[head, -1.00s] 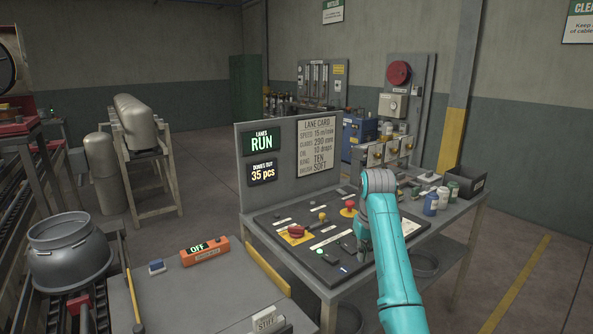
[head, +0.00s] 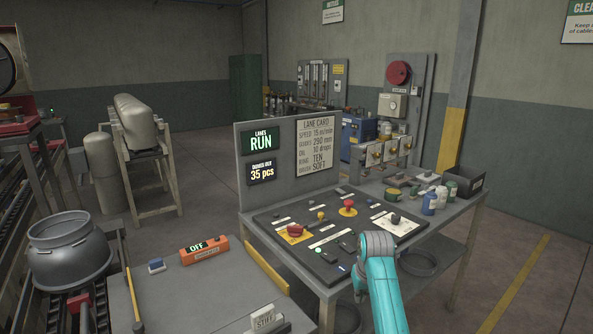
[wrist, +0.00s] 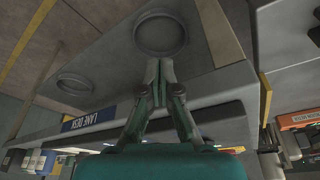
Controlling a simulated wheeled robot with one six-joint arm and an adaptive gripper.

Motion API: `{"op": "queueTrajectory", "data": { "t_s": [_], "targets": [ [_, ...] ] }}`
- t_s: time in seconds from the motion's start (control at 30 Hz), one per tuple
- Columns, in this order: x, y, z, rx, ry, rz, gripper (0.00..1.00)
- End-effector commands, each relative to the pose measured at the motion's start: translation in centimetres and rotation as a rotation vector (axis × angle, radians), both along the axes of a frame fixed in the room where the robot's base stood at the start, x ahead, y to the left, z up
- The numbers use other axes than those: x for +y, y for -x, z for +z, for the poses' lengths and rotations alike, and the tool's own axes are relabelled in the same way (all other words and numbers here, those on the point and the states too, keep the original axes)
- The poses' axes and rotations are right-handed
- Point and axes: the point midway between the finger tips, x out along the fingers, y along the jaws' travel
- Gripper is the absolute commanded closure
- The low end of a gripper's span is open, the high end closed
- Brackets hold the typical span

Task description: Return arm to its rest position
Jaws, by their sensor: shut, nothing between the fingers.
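In the head view the gripper is mostly hidden behind the arm, with a small part showing below the desk edge. In the wrist view the fingers are in front of the lane desk, whose blue "LANE DESK" label (wrist: 89,117) shows at left.
A metal pot (head: 68,250) stands further left. Floor at right is clear.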

Motion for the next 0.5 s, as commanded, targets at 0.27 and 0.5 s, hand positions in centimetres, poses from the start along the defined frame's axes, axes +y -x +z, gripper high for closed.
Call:
{"op": "queueTrajectory", "data": {
  "t_s": [0.27, 0.5],
  "targets": [
    [0.0, 3.8, -9.0, -0.089, -0.002, -0.01, 1.0],
    [0.0, 7.9, -15.1, -0.169, -0.004, -0.018, 1.0]
  ]
}}
